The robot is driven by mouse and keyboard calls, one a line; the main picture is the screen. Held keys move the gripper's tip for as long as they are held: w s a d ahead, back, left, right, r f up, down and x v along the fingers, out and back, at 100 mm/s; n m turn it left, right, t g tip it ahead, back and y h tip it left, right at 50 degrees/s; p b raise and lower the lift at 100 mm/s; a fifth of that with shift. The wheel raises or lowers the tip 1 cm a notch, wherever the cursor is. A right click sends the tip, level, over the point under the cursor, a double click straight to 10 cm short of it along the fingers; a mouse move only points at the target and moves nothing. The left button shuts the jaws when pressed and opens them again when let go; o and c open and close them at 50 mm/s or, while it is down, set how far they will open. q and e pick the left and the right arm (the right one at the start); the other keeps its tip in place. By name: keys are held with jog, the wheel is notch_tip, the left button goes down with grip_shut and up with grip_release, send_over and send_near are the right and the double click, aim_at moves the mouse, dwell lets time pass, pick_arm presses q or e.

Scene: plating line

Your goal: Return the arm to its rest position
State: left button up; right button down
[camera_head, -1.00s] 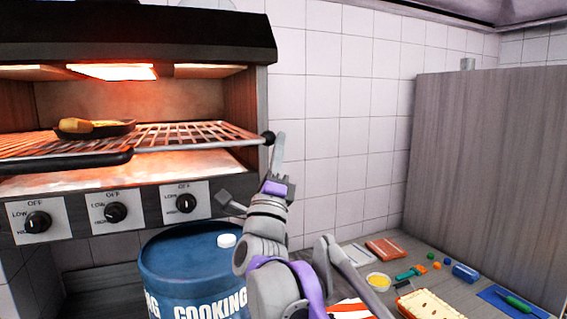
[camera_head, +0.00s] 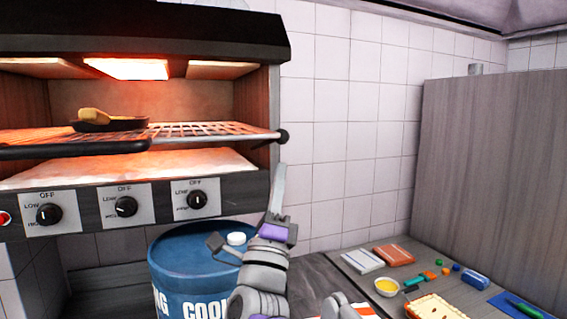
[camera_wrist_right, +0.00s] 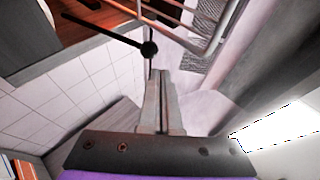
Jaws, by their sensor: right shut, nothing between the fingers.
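My right gripper (camera_head: 277,194) is in the lower middle of the head view, pointing up, in front of the tiled wall and just right of the grill. Its fingers are shut together and empty, as the right wrist view also shows (camera_wrist_right: 160,88). The grill (camera_head: 150,190) glows orange inside. A dark pan (camera_head: 108,125) with a piece of food (camera_head: 95,116) sits on the rack. My left gripper is not in view.
A blue cooking oil drum (camera_head: 195,260) stands below the grill, close to my right arm.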

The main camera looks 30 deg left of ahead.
jog(key=w+d+f+n+g, duration=0.2)
jog(key=d+f+n+g, duration=0.4)
jog(key=d+f, duration=0.6)
jog(key=w+d+f+n+g, duration=0.2)
jog(key=d+f+n+g, duration=0.2)
jog(key=d+f+n, duration=0.8)
jog(key=s+d+f+g+h, duration=0.2)
jog(key=s+d+f+g, duration=0.1)
jog(key=s+d+f, duration=0.4)
jog(key=s+d+f+n+g+h, duration=0.1)
jog(key=s+d+f+g+h, duration=0.2)
jog(key=f, duration=1)
jog(key=s+d+f+g+h, duration=0.2)
jog(key=s+d+f+g, duration=0.1)
jog(key=s+d+f, duration=0.7)
jog(key=shift+s+d+f+g+h, duration=0.15)
jog(key=shift+s+d+g+h, duration=0.25)
jog(key=shift+s, duration=0.55)
